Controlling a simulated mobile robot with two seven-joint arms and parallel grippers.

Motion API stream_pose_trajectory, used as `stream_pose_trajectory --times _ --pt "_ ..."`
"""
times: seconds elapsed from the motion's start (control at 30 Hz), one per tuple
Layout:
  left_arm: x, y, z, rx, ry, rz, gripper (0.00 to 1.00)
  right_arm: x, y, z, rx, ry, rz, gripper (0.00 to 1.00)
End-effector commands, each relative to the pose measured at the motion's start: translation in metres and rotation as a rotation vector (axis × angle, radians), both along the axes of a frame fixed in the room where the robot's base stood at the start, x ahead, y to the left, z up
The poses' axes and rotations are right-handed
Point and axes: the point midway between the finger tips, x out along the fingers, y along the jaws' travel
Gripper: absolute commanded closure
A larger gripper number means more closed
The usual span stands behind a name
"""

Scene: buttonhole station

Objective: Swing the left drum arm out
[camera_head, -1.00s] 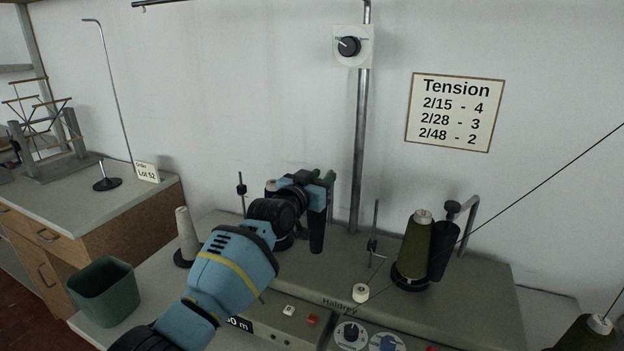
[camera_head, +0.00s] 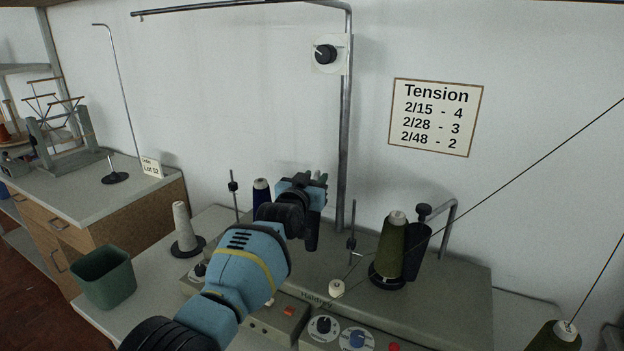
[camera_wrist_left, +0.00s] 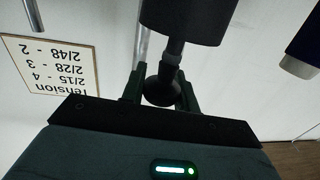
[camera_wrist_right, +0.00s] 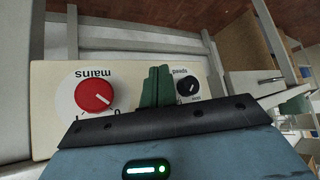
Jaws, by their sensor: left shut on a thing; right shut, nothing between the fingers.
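The left drum (camera_head: 312,236) is a black cylinder on the grey winder. It hangs below my left gripper (camera_head: 318,180), and my left wrist hides part of it and most of its arm. In the left wrist view the black drum (camera_wrist_left: 190,20) is close, and my left gripper (camera_wrist_left: 160,90) is shut on the round black knob (camera_wrist_left: 159,88) of its arm. My right gripper (camera_wrist_right: 157,78) is shut and empty, beside the red mains knob (camera_wrist_right: 93,95) and the black speed knob (camera_wrist_right: 188,86).
A navy cone (camera_head: 261,190) stands left of the left drum. An upright pole (camera_head: 344,140) rises behind. An olive cone (camera_head: 391,245) stands before the right drum (camera_head: 417,252) and its bent metal arm (camera_head: 452,215). A grey cone (camera_head: 182,225) and green bin (camera_head: 104,278) are left.

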Motion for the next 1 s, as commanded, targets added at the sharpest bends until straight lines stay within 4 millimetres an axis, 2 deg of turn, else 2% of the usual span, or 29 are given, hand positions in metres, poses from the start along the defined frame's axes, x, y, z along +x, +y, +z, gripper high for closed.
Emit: stream_pose_trajectory --times 0.57,0.6,0.7,0.77,1.0 --pt "0.0 -0.0023 -0.001 0.0 0.001 0.004 1.0 0.0008 0.0004 0.0012 0.001 -0.003 -0.001 1.0" --pt "0.0 -0.0022 -0.001 0.0 0.001 0.004 0.69 0.0008 0.0006 0.0011 0.001 -0.003 -0.001 1.0" --pt "0.0 -0.002 -0.0009 0.0 0.001 0.004 0.55 0.0007 0.0009 0.0011 0.003 -0.002 -0.002 1.0" --pt "0.0 -0.0019 -0.0008 0.0 0.001 0.004 0.48 0.0008 0.0011 0.0012 0.003 -0.002 -0.002 1.0" --pt "0.0003 -0.0014 -0.0004 0.0 0.0 0.005 0.48 0.0008 0.0013 0.0013 0.003 -0.002 -0.003 1.0"
